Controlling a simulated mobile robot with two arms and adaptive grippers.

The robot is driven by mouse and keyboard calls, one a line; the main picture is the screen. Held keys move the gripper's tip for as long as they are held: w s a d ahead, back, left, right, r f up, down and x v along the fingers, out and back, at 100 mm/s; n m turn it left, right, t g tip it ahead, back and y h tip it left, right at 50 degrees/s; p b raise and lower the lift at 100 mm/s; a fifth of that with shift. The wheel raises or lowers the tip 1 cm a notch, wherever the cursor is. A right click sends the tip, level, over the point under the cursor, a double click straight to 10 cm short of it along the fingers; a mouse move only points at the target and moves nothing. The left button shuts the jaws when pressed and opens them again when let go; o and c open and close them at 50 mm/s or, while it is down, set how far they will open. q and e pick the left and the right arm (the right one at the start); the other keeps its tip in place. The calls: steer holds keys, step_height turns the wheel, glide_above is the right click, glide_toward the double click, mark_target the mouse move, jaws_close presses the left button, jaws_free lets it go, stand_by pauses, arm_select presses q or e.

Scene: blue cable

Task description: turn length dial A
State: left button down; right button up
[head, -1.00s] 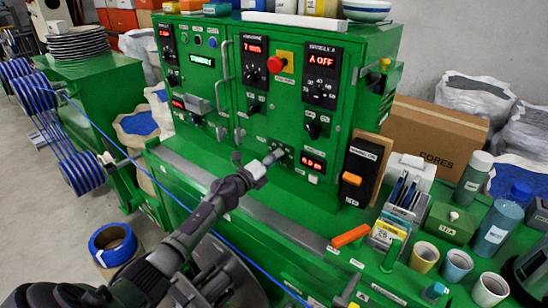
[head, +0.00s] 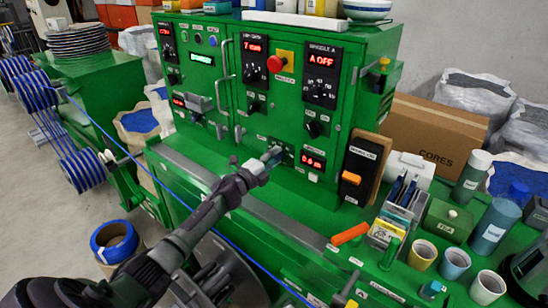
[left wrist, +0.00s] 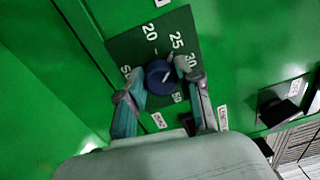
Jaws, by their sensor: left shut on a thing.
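The length dial is a dark blue round knob (left wrist: 160,74) with a white pointer line, on a dark scale plate (left wrist: 135,50) marked with numbers such as 20, 25 and 30. In the left wrist view my left gripper (left wrist: 162,88) has one finger on each side of the knob, shut on it. In the head view my left gripper (head: 272,155) reaches the lower part of the green cabinet (head: 225,140) and hides most of the dial. A red-lit display (head: 313,161) sits just right of the gripper. My right gripper is not in view.
Other dials and a red button (head: 275,64) are higher on the cabinet. An orange-handled black switch (head: 351,177) is to the right. Cups, bottles and a pen holder crowd the right bench. A blue cable (head: 185,207) runs below my left arm.

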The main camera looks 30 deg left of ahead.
arm_select(q)
steer(key=c, duration=0.8)
jaws_free()
steer(key=shift+o, duration=0.2)
steer(key=s+a, duration=0.1)
steer(key=s, duration=1.1)
steer(key=shift+f, duration=0.25)
